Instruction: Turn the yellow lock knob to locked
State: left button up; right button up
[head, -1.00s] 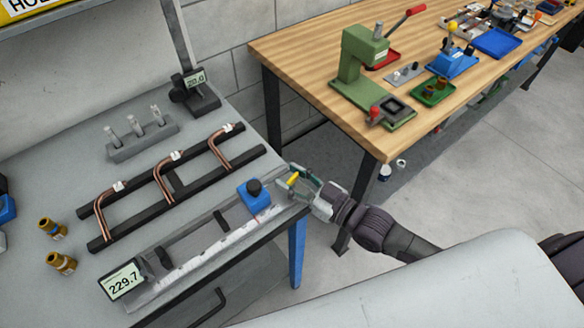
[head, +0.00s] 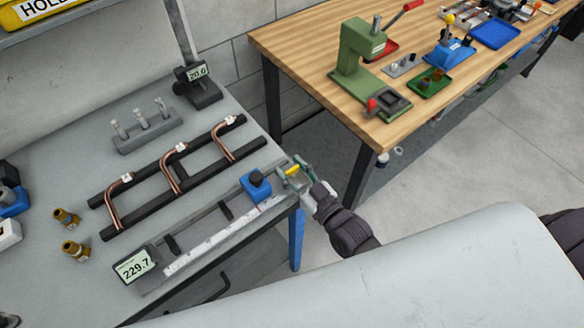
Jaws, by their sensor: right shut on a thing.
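The yellow lock knob (head: 293,171) is at the right end of the measuring fixture (head: 215,236) on the grey bench, in the head view. My right gripper (head: 297,172) is at that end, shut on the yellow knob, with its fingers to either side of it. My fingers and wrist partly cover the knob's surroundings. The blue block with a black knob (head: 256,184) sits on the fixture just left of my gripper. The fixture's display (head: 134,265) reads 229.7. My left gripper is not in view.
A black rack (head: 175,172) with several bent copper tubes lies behind the fixture. A grey holder with pins (head: 148,136) is farther back. A wooden table (head: 310,55) with a green press stands to the right, across a gap.

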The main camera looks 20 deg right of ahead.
jog(key=o, duration=1.2)
jog(key=shift+c, duration=0.2)
jog(key=shift+s+d, duration=0.15)
jog(key=shift+s, duration=0.3)
jog(key=v, duration=1.1)
